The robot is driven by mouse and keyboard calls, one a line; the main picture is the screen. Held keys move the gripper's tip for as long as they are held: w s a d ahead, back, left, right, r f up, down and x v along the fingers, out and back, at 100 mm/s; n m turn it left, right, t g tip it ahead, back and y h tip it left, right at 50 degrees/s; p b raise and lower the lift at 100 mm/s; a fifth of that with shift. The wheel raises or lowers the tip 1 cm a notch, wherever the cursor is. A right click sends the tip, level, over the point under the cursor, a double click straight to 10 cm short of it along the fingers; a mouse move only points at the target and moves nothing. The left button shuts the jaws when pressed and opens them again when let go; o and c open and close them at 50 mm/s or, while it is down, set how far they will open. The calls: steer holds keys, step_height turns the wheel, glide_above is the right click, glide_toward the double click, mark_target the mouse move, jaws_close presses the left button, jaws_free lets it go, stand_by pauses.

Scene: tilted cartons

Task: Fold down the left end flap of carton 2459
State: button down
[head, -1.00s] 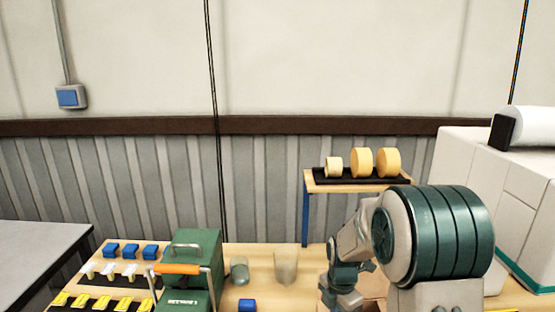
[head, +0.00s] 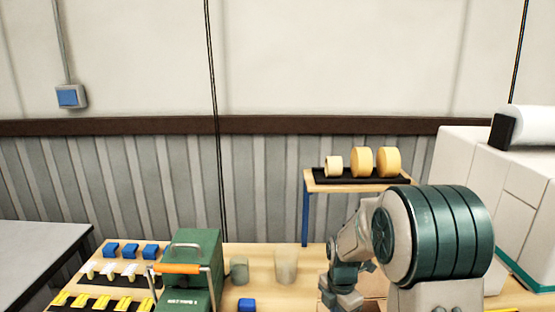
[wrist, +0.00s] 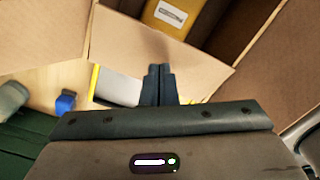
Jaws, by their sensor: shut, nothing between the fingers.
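An open brown cardboard carton fills much of the wrist view. One of its flaps (wrist: 145,45) slopes across the middle, just ahead of my gripper (wrist: 159,72). My gripper is shut and empty, its fingertips over the lower part of that flap; I cannot tell whether they touch it. Other cardboard panels show at the left (wrist: 35,38) and the right (wrist: 285,75). A yellow item with a white label (wrist: 172,14) lies inside the carton. No carton number is readable. In the head view my arm hides most of the carton area.
A small shelf (head: 335,187) with yellow rolls (head: 361,162) stands behind. A white machine (head: 465,165) is at the right.

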steer(key=shift+f+b, duration=0.7)
steer(key=shift+f, duration=0.25)
steer(key=shift+r+p, duration=2.55)
steer(key=shift+r, duration=1)
steer(key=shift+s+r+m, duration=0.15)
steer(key=shift+r+m, duration=0.15)
steer(key=shift+r, duration=0.05)
steer(key=s+r+m+t, duration=0.2)
steer(key=s+r+m, duration=0.4)
steer(key=s+m, duration=0.4)
steer(key=s+r+m+t, duration=0.1)
steer(key=s+r+m, duration=0.6)
steer(key=s+m, duration=0.4)
steer(key=shift+m+t+b, duration=0.4)
steer(key=shift+m+b, duration=0.05)
steer(key=shift+m, duration=0.65)
